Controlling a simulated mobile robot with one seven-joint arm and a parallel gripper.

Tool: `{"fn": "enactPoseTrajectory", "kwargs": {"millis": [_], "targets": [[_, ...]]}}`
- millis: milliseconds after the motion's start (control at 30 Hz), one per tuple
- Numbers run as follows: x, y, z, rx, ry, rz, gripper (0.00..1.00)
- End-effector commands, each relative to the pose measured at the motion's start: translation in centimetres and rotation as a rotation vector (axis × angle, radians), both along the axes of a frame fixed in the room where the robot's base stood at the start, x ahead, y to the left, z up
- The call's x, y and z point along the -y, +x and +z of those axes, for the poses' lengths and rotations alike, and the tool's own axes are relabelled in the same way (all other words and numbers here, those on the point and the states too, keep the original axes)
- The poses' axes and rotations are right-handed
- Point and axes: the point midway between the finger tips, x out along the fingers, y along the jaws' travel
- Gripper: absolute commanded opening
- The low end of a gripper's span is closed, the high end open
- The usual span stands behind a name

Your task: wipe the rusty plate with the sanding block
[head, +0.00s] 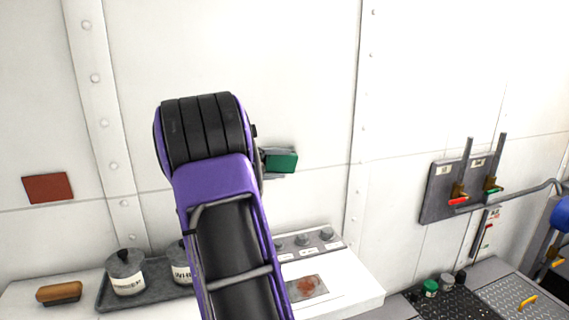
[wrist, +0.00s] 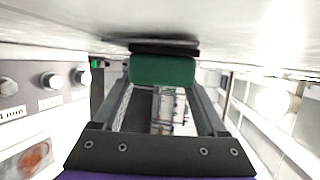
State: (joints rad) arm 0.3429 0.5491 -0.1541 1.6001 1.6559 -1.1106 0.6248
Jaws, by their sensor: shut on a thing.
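The sanding block, a green block (head: 284,161) with a dark face, is held at the end of my arm in front of the white wall. In the wrist view the block (wrist: 162,70) sits between the two fingers of my gripper (wrist: 160,85), which is shut on it. Its dark face is turned to a white surface with a shadow on it; I cannot tell if they touch. The rusty plate (head: 308,287), grey with a red-brown patch, lies on a white ledge below and is partly hidden by my arm. It also shows in the wrist view (wrist: 30,160), lower left.
A row of knobs (head: 304,240) stands behind the plate. Left are a dark tray (head: 108,303) with labelled pots (head: 125,272) and a brown brush-like block (head: 59,292). A red-brown square (head: 47,188) is on the wall. A lever panel (head: 437,195) is at right.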

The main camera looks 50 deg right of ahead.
Motion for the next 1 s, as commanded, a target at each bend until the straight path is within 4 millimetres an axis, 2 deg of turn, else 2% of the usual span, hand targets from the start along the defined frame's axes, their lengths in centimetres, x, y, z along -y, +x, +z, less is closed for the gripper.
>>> {"fn": "enactPoseTrajectory", "kwargs": {"millis": [200,467,800,1000], "targets": [[-1.8,0.9,0.0,0.0,0.0,0.003,0.04],[-2.6,1.3,0.0,-0.001,0.0,0.001,0.04],[-4.9,2.9,0.0,-0.001,0.0,0.001,0.04],[-5.1,3.0,0.0,0.0,0.001,0.002,0.04]]}}
